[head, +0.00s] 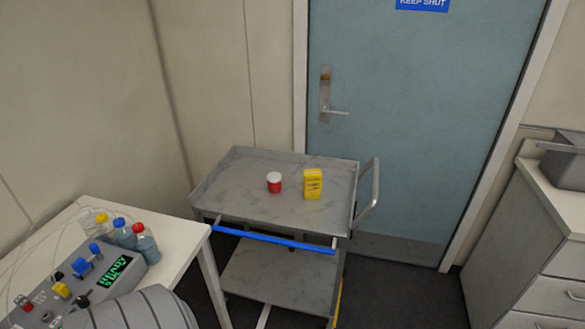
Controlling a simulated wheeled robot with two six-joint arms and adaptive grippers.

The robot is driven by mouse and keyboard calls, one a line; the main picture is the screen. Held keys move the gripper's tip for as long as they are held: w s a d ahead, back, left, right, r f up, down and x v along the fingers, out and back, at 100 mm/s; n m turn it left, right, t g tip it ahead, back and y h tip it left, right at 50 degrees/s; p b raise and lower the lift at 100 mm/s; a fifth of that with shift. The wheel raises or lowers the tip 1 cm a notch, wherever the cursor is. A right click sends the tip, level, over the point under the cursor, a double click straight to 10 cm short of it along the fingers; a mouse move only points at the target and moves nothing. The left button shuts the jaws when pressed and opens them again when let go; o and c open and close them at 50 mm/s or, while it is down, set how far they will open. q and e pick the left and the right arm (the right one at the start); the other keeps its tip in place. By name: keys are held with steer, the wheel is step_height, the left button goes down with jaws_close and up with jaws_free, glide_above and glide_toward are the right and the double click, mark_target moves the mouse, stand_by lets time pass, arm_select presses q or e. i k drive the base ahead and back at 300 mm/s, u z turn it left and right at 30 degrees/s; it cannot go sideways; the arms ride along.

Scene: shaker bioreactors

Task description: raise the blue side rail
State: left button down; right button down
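The blue side rail (273,239) is a straight blue bar on the near side of a grey two-shelf cart (240,199). It sits below the rim of the top shelf and above the lower shelf, running almost level across the cart's front. Thin metal pieces join it at its ends. Neither of my grippers shows in the head view.
A red jar with a white lid (274,183) and a yellow box (313,184) stand on the cart's top. A white table (180,238) with a control unit (92,272) and bottles is at left. Drawers (545,255) stand right. Behind is a closed door (420,120).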

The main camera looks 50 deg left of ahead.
mark_target(291, 246)
steer(key=u, duration=0.95)
steer(key=k, duration=1.2)
steer(key=z, duration=0.05)
steer(key=i, duration=1.6)
steer(key=u, duration=0.8)
steer(key=i, duration=0.35)
steer(key=u, duration=0.45)
